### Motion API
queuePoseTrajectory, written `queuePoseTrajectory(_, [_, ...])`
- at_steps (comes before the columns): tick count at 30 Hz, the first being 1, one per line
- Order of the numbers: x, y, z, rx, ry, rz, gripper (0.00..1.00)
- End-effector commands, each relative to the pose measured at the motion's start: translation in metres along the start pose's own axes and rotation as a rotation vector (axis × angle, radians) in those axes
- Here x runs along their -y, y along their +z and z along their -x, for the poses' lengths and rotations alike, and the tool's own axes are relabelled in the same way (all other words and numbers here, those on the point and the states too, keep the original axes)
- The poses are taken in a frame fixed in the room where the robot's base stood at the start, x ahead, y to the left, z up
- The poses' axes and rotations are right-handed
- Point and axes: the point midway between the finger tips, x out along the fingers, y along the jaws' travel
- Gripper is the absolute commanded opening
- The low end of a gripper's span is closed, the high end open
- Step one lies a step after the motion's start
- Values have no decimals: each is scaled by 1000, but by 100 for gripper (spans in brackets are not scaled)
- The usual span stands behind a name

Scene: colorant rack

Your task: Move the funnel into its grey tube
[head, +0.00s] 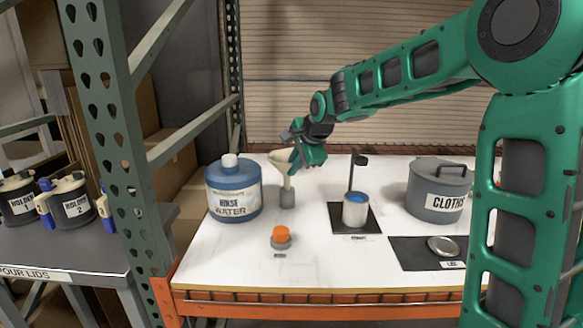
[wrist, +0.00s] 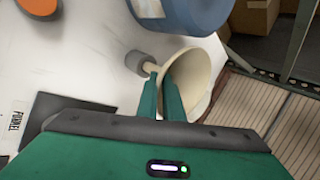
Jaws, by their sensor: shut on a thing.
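A cream funnel (head: 285,162) is near the back of the white shelf, beside the blue jug. My gripper (head: 300,158) is shut on the funnel, with its green fingers against the cone and neck. In the wrist view the funnel (wrist: 197,70) has its wide mouth to the right and its spout pointing at the grey tube (wrist: 136,62). The short grey tube (head: 287,198) stands on the shelf directly below the spout. The spout's tip meets the tube's top in both views; I cannot tell how deep it sits.
A blue water jug (head: 233,188) stands close left of the tube. An orange-capped piece (head: 281,237) is in front. A can (head: 355,210) on a black mat with a stand, a grey cloths bin (head: 438,190) and a lid (head: 443,246) are to the right.

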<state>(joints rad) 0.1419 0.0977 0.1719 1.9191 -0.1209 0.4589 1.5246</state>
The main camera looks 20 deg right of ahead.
Motion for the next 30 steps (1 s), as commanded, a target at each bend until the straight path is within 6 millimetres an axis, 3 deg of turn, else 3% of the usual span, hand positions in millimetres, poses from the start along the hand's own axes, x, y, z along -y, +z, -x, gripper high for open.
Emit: queuePoseTrajectory(30, [-14,-1,-17,0,0,0,0])
